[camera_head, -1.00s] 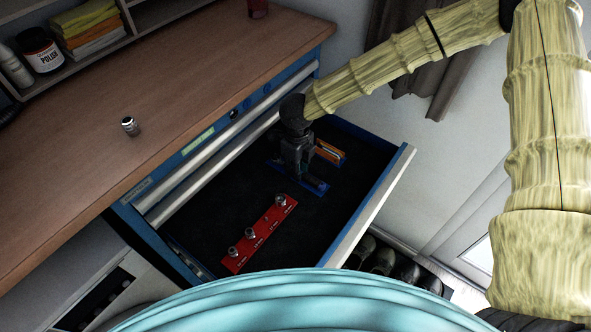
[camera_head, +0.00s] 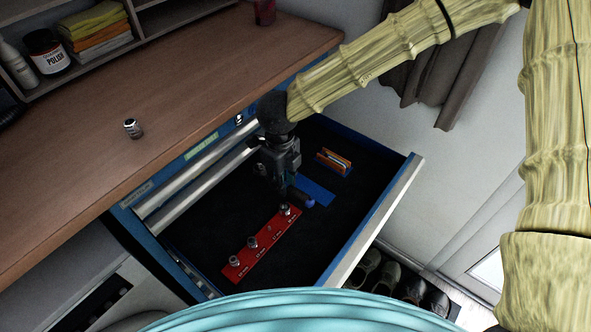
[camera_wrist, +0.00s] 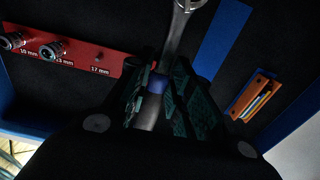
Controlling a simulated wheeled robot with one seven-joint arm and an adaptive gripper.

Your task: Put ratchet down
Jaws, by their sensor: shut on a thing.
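My gripper (camera_head: 284,182) is inside the open drawer (camera_head: 392,218), close to the far end of the red socket rail (camera_head: 262,250). In the wrist view its fingers (camera_wrist: 157,98) are closed around the ratchet (camera_wrist: 181,35), whose bright metal shaft sticks out past them. A blue band on the ratchet shows between the fingers. In the head view part of the ratchet (camera_head: 299,196) shows beside the gripper; the rest is hidden. A bare blue strip (camera_head: 319,191) lies on the drawer floor beside the gripper. I cannot tell whether the ratchet touches the floor.
The red rail carries several sockets. An orange holder (camera_head: 333,162) with thin items stands near the drawer's far side. A small metal socket (camera_head: 132,128) stands on the wooden worktop (camera_head: 75,190).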

